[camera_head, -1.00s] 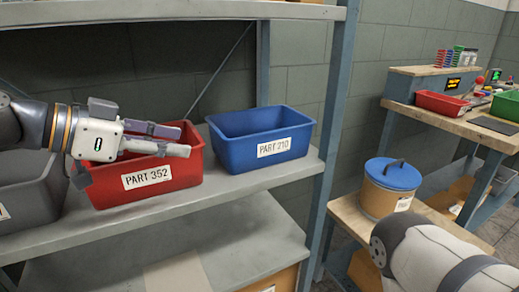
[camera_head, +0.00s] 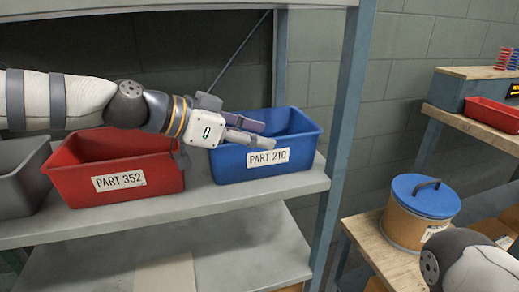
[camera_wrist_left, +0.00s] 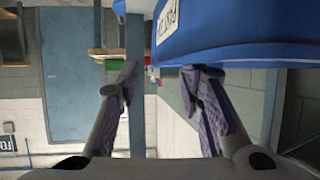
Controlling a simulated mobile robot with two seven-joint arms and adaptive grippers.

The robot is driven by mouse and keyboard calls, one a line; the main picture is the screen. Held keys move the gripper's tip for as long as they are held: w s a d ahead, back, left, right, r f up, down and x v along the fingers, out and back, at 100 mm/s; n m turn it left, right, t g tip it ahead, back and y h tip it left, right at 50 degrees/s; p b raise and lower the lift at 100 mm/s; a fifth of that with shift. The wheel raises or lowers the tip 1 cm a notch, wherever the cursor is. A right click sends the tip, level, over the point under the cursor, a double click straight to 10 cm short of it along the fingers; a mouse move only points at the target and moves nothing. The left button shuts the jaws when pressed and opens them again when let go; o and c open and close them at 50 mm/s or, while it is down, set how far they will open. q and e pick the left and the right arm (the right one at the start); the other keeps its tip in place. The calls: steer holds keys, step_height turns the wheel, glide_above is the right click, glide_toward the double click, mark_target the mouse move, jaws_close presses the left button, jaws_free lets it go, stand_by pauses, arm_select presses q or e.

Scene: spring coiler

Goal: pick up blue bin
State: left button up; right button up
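The blue bin (camera_head: 300,160) labelled PART 210 stands upright on the grey metal shelf, right of the red bin. In the left wrist view the blue bin (camera_wrist_left: 235,40) fills the upper right, close to the fingers. My left gripper (camera_head: 262,135) reaches in from the left, in front of the bin's left part near its rim. Its two fingers show well apart in the left wrist view (camera_wrist_left: 160,100), with nothing between them. I cannot tell whether a finger touches the bin. My right arm shows at lower right, but its gripper is out of view.
The red bin (camera_head: 75,165) labelled PART 352 and a grey bin (camera_head: 20,175) stand left on the shelf (camera_head: 190,208). A blue-grey shelf post (camera_head: 342,140) rises just right of the blue bin. A blue-lidded tub (camera_head: 420,210) stands on a wooden bench at right.

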mark_target(274, 138)
arm_select(q)
steer(key=x, duration=0.5)
steer(key=shift+w+d+r, duration=0.1)
steer(key=shift+w+r, duration=0.1)
jaws_close()
steer(key=shift+r, duration=0.1)
